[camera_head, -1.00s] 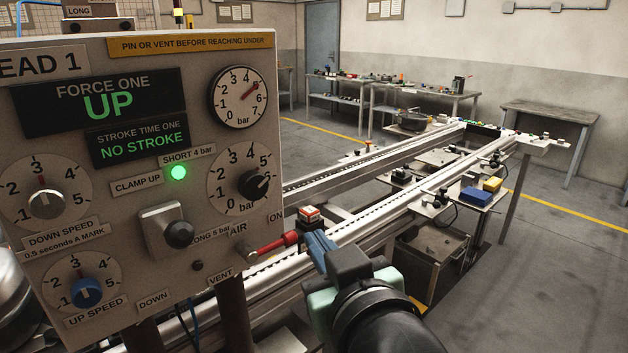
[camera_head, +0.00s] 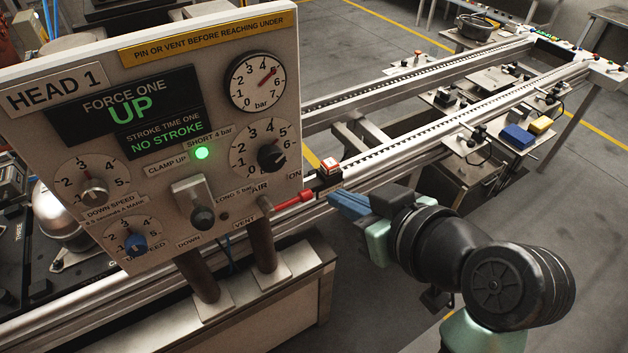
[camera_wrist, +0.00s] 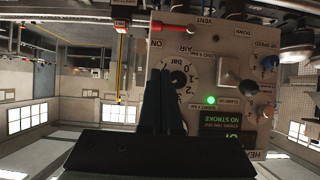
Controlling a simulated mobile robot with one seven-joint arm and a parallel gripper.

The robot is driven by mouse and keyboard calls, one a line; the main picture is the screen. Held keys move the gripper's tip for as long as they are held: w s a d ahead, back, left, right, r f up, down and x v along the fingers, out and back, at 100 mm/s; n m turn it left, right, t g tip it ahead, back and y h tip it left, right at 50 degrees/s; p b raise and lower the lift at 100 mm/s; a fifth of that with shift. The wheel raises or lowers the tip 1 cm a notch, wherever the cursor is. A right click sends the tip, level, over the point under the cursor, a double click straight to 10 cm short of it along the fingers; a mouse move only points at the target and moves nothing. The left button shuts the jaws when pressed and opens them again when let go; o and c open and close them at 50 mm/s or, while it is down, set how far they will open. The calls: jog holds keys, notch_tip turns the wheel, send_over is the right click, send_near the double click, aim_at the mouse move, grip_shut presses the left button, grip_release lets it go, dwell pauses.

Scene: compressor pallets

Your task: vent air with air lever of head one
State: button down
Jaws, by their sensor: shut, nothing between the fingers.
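The HEAD 1 panel (camera_head: 150,120) stands at the left in the head view. Its red air lever (camera_head: 293,201) sticks out to the right from the lower right corner, between the ON and VENT labels and tilted slightly up. It also shows in the wrist view (camera_wrist: 176,29), near the top. My gripper (camera_head: 335,204) has its blue fingers shut and empty, just right of the lever's tip; a small gap seems to separate them. In the wrist view my dark fingers (camera_wrist: 160,78) overlap the panel, apart from the lever in the picture.
The upper bar gauge (camera_head: 257,81) reads about 6. The force display reads UP, and a green lamp (camera_head: 202,153) is lit. Conveyor rails (camera_head: 450,130) run to the back right. Floor is open at right.

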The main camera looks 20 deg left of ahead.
jog(key=p, duration=0.2)
send_over(307, 196)
jog(key=s+d, duration=0.2)
jog(key=s, duration=0.1)
notch_tip(307, 196, down, 5)
jog(key=shift+w+a+f+p, duration=0.15)
jog(key=shift+w+a+f, duration=0.05)
jog(key=shift+f, duration=0.35)
jog(key=shift+w+a+f+p, duration=0.15)
jog(key=shift+a+f, duration=0.05)
jog(key=shift+f, duration=0.35)
jog(key=shift+w+a+f, duration=0.15)
jog(key=shift+f, duration=0.7)
